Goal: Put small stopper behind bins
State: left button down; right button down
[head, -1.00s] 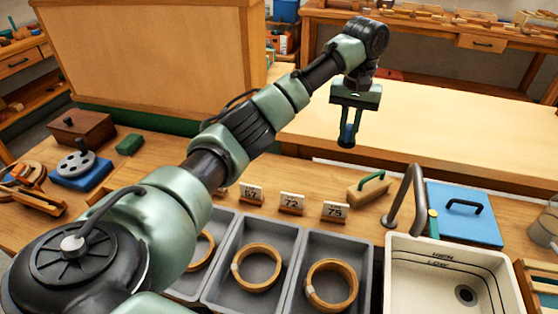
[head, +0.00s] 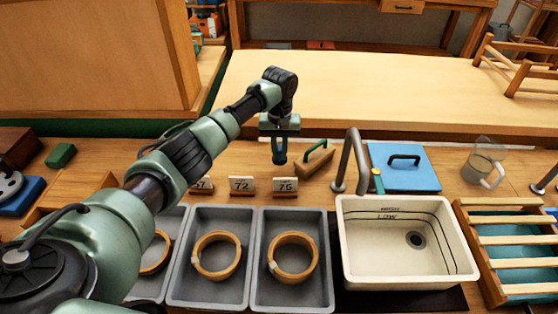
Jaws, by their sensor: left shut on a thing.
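My left gripper (head: 279,148) is shut on a small dark blue-black piece, apparently the small stopper (head: 279,158), at its fingertips. It points down over the counter behind the number card 75 (head: 285,186). The fingers hide part of the stopper, and I cannot tell whether it touches the counter. The grey bins (head: 210,297) stand in a row in front, with a wooden ring (head: 217,273) in the middle one and another ring (head: 312,261) in the right one. My arm partly hides the left bin. My right gripper is not in view.
A wooden block with a green handle (head: 316,158) lies just right of the gripper, near the tap (head: 350,165). A white sink (head: 360,270) and blue lidded box (head: 404,170) stand further right. Number card 72 (head: 241,186) stands left.

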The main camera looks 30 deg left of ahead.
aim_at(279, 161)
pick_arm(q)
notch_tip(279, 161, down, 4)
jog(key=shift+r, duration=0.15)
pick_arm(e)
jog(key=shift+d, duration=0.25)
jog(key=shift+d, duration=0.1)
pick_arm(q)
jog(key=shift+f, duration=0.25)
jog(key=c, duration=1.4)
grip_release()
notch_tip(279, 161, up, 12)
jog(key=shift+r, duration=0.2)
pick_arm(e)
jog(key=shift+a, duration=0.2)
